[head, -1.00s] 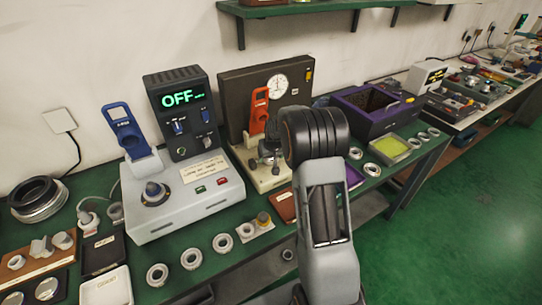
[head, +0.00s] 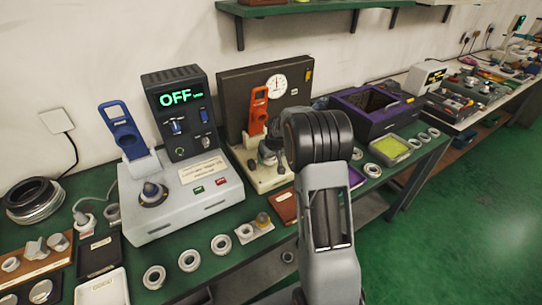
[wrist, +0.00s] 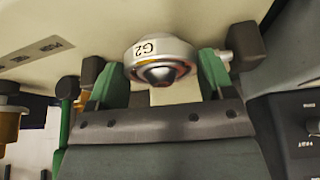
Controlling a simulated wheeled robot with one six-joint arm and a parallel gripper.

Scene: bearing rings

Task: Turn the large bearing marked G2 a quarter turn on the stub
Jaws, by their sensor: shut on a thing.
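The large bearing (wrist: 160,58) is a silver ring with a white G2 label, which reads upside down in the wrist view. A dark rounded centre, apparently the stub end (wrist: 160,74), shows in its bore. My gripper (wrist: 163,78) has its two green fingers on either side of the ring and is shut on it. In the head view my arm covers the bearing and most of the gripper, in front of the dark gauge stand (head: 235,90) with the round dial (head: 277,85).
A grey console (head: 185,190) with a green OFF display stands left of the arm. Several small rings lie along the front edge of the green bench (head: 185,268). A purple-edged box (head: 375,105) and a yellow-green tray (head: 395,148) stand to the right.

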